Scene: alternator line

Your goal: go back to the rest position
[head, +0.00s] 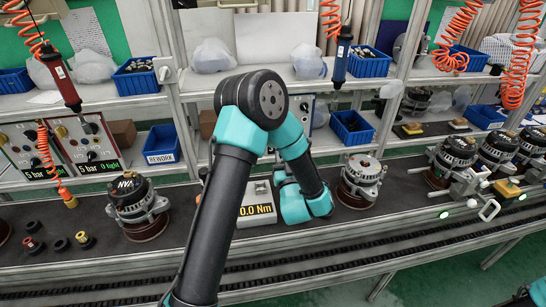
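One of my arms, teal and black, rises from the bottom edge left of centre. It bends at a large dark joint at the top and comes down to a teal wrist over the bench. No gripper fingers show at that wrist; they are hidden behind it or out of sight. A small teal and black piece at the bottom right corner may be my other arm; its gripper does not show. An alternator (138,208) stands left of the arm, and another alternator (360,181) stands right of the wrist.
A torque display (257,211) reading 0.0 Nm sits close behind my arm. More alternators (452,160) and a clamp-like fixture (484,190) with green lights stand at right. Screwdrivers (62,80) (342,55) hang on orange coils. Blue bins (161,143) line the shelves. A conveyor track (400,237) runs in front.

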